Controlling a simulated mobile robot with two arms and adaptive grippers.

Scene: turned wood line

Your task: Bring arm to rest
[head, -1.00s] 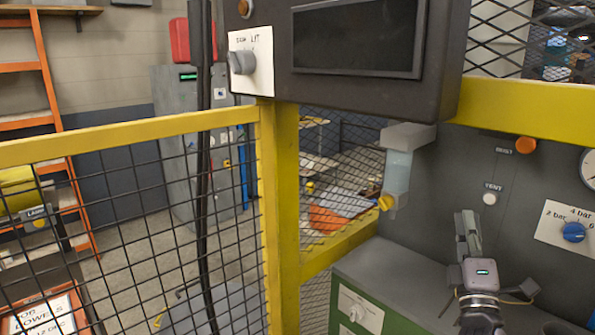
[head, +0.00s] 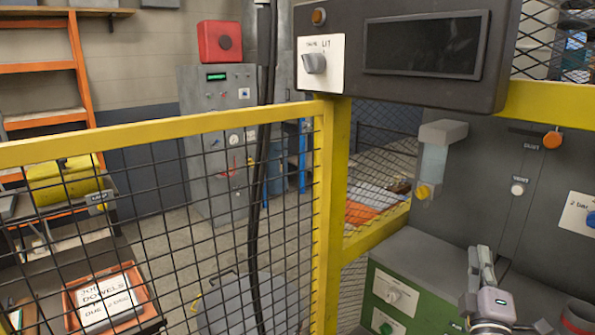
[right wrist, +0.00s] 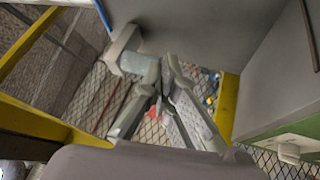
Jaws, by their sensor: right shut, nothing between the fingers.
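My right gripper (head: 483,258) is at the lower right of the head view, in front of the grey panel and beside the green and grey cabinet. Its fingers point up and away from me. In the right wrist view the fingers (right wrist: 163,98) are shut with nothing held between them. Much of my right arm is below the frame edge. My left gripper shows in neither view.
A yellow-framed mesh fence (head: 325,200) stands to the left of the gripper. A grey panel (head: 470,180) with knobs and a clear-bowled filter unit (head: 434,160) is behind it. The green cabinet (head: 415,302) is close on its left. A dark control box (head: 410,85) hangs above.

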